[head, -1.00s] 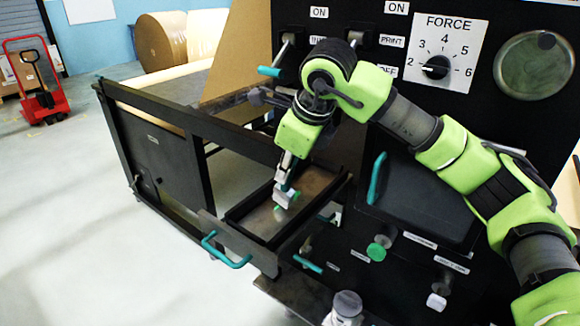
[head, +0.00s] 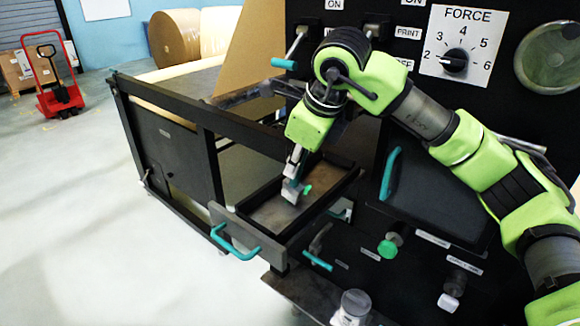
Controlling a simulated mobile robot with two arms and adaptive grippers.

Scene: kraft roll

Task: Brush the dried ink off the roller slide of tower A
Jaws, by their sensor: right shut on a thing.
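The roller slide (head: 262,222) is a dark, shallow open tray drawn out of the black machine, with a teal handle (head: 236,246) on its front plate. Its floor looks grey toward the front and brownish toward the back right; I cannot tell how much of this is dried ink. My right gripper (head: 293,188) points down over the tray and is shut on a small tool, apparently the brush, mostly hidden by the fingers. A small green part (head: 308,189) shows beside the fingertips. Whether the tool touches the floor is unclear. My left gripper is out of view.
The machine panel has a FORCE dial (head: 454,61), a teal upright handle (head: 390,173) and a green knob (head: 387,248) right of the tray. A clear jar (head: 354,303) stands below.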

